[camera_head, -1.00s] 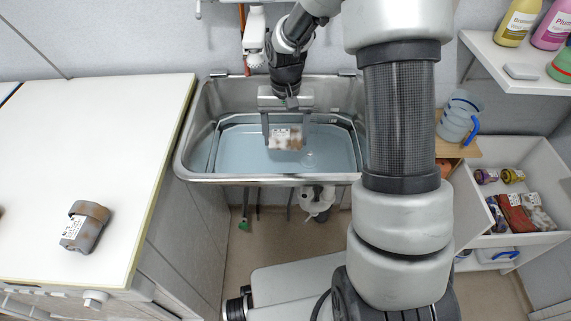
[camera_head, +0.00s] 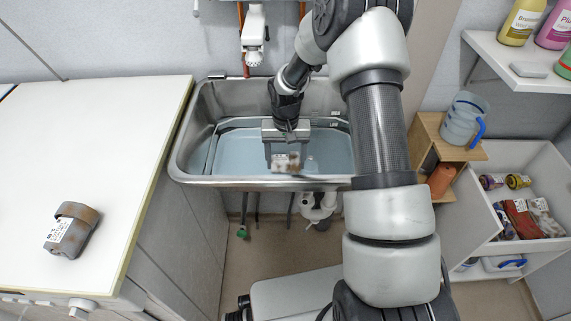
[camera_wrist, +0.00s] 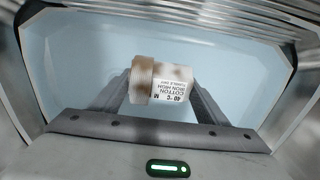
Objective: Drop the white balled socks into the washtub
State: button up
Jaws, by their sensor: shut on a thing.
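The white balled socks (camera_head: 288,163), with brown stains and a printed label, are between the fingers of my gripper (camera_head: 286,160). In the wrist view the socks (camera_wrist: 172,83) show clearly, with the gripper fingers (camera_wrist: 160,95) on both sides of them. My gripper is shut on them. The steel washtub (camera_head: 187,150) holds pale blue water. In the head view the socks appear over the near part of the basin. In the wrist view the water (camera_wrist: 75,70) lies behind them. Their exact height above it is hard to tell.
A grey-brown balled pair (camera_head: 72,230) lies on the white counter (camera_head: 95,140) at left. A faucet (camera_head: 254,40) hangs behind the basin. At right are a wooden stand with a blue jug (camera_head: 461,120), an open drawer (camera_head: 540,170) with several items and a bottle shelf (camera_head: 500,65).

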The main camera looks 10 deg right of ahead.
jog(key=shift+s+f, duration=0.15)
jog(key=shift+f, duration=0.25)
jog(key=shift+f+b, duration=0.35)
jog(key=shift+f, duration=0.2)
jog(key=o, duration=1)
jog(key=shift+o, duration=0.2)
jog(key=shift+r, duration=0.1)
